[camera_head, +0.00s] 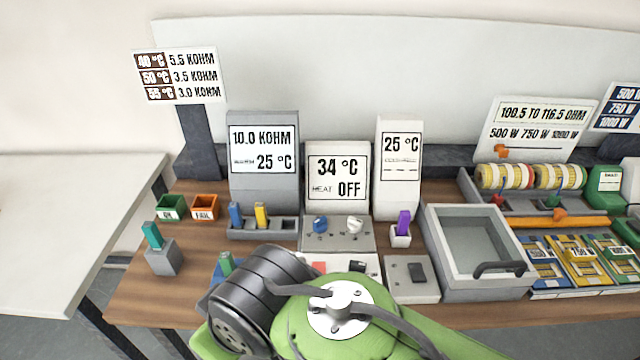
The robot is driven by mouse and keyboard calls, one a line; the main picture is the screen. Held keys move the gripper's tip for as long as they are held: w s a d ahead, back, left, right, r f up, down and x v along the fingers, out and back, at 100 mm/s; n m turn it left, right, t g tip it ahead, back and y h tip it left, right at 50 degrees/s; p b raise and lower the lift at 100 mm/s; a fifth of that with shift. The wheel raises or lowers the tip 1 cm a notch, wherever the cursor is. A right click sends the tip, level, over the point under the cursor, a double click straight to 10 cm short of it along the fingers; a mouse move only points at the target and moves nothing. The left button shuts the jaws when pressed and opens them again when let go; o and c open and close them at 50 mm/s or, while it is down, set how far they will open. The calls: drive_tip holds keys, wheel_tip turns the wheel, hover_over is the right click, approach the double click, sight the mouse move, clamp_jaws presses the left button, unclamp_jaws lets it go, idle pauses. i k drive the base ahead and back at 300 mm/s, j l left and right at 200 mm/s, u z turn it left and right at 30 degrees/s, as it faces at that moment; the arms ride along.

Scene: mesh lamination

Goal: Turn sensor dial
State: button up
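Two dials sit on a grey panel (345,246) below the display (338,177) that reads 34 °C, HEAT OFF. One is a blue dial (320,224) and the other a white dial (354,225). I cannot tell from their labels which is the sensor dial. The left display (264,150) reads 10.0 KOHM and 25 °C. The right display (401,158) reads 25 °C. My green and black arm fills the bottom middle, in front of the panel. My gripper is not visible, so its distance to the dials cannot be told.
Blue and yellow plugs stand in a grey holder (290,228). A purple plug (404,219) stands to the right, a teal one (152,236) far left. Green (170,212) and orange (204,212) bins sit at left. A lidded grey box (478,290) stands right of my arm.

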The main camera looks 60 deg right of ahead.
sight(319, 225)
drive_tip(key=k+z, duration=0.1)
drive_tip(key=z, duration=1.85)
